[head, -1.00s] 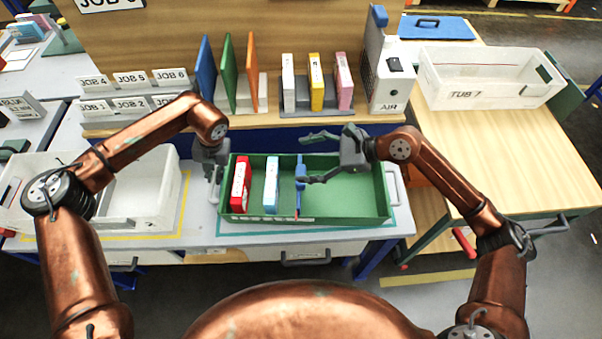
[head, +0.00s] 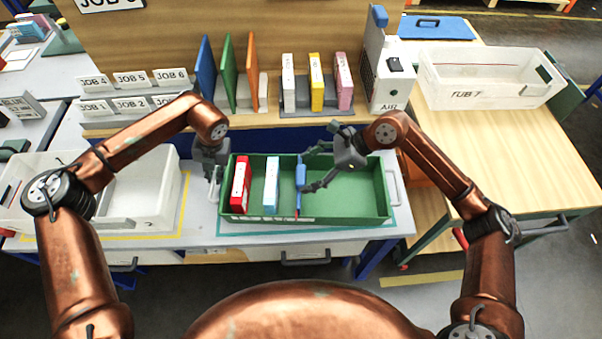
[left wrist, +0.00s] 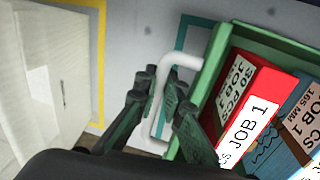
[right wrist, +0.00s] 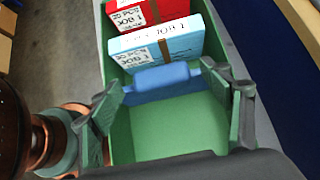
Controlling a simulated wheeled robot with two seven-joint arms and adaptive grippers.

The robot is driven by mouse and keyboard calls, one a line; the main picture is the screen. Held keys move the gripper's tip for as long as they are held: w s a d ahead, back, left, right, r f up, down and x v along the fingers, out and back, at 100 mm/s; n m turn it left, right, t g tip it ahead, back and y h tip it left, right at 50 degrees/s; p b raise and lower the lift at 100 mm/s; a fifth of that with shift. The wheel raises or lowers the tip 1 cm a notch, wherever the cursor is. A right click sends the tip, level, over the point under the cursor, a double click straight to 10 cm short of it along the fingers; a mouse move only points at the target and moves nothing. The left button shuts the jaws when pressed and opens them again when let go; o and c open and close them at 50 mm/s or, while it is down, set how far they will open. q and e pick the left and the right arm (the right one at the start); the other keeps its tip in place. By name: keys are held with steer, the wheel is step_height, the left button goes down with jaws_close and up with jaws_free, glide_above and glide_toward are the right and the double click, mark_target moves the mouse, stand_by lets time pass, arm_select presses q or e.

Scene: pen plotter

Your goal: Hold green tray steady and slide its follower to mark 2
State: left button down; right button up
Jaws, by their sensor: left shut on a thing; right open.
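The green tray (head: 350,207) stands on the bench. A red box (head: 240,186) and a light blue box (head: 271,186) marked JOB 1 stand in its left part. The blue follower (head: 300,178) stands across the tray, right of the light blue box with a small gap. My left gripper (left wrist: 158,108) is shut on the tray's left handle (left wrist: 180,62). My right gripper (right wrist: 168,90) is open above the tray, its fingers at either end of the follower (right wrist: 160,78). I cannot tell whether they touch it. The numbered marks are too small to read.
A white tub (head: 150,205) stands left of the tray. Upright folders and boxes fill the shelf behind, with the AIR unit (head: 391,85). Tub 7 (head: 490,90) stands back right on a wooden table (head: 500,150). The tray's right part is empty.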

steer(key=shift+x, duration=1.5)
steer(key=c, duration=1.7)
steer(key=a, duration=0.4)
steer(key=shift+w+a, duration=0.25)
steer(key=o, duration=1.7)
steer(key=shift+d, duration=0.1)
steer(key=v, duration=1.2)
steer(key=shift+s, duration=0.1)
